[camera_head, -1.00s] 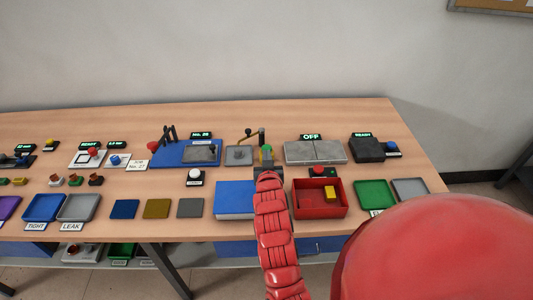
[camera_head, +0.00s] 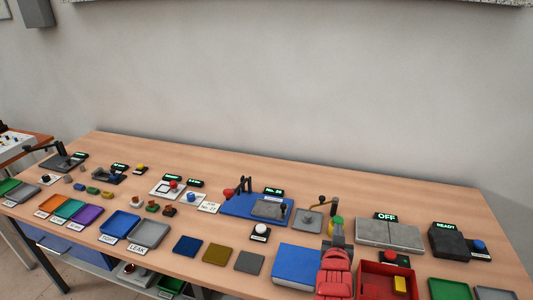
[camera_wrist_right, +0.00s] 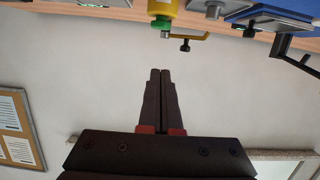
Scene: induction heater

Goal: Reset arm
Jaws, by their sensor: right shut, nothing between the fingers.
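My right arm (camera_head: 334,274), red and segmented, comes up from the bottom of the head view. Its dark gripper (camera_head: 338,228) is beside the small grey stand with a bent lever (camera_head: 308,221) and a yellow-green piece (camera_head: 332,222). In the right wrist view the gripper's two dark fingers (camera_wrist_right: 161,72) are pressed together, with nothing between them. In that view the yellow-green piece (camera_wrist_right: 162,14) is above the fingertips, apart from them. My left gripper is not in view.
A red bin (camera_head: 373,273) holding a yellow block and a blue box (camera_head: 296,263) lie in front. Several trays and devices line the left table.

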